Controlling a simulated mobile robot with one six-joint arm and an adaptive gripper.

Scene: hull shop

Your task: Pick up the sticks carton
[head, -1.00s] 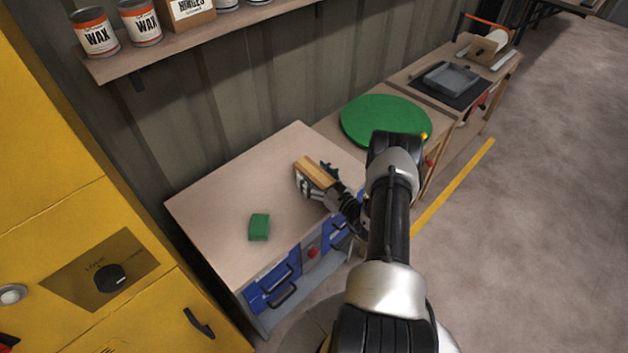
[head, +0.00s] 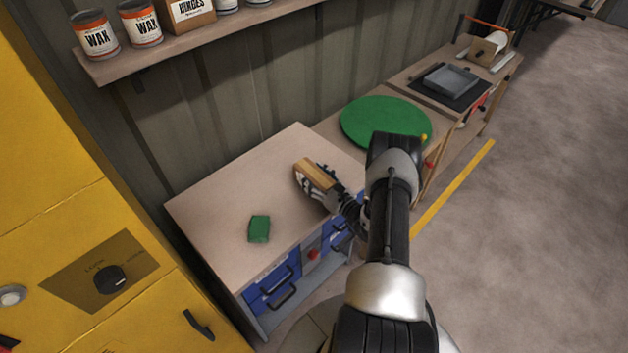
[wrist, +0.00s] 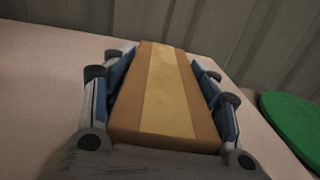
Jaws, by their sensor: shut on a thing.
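The sticks carton (head: 314,174) is a small brown box with a lighter tape stripe along its top. It is over the right part of the bench top in the head view. My gripper (head: 318,186) is shut on it. In the wrist view the carton (wrist: 166,95) lies between the two fingers of my gripper (wrist: 168,100), with blue pads against its left and right sides. I cannot tell whether its underside touches the bench.
A green block (head: 259,229) lies on the bench top (head: 225,195), left of the carton. A green round disc (head: 385,124) is on the surface beyond. A shelf (head: 200,43) with wax tins hangs above. A yellow cabinet (head: 60,150) stands at left.

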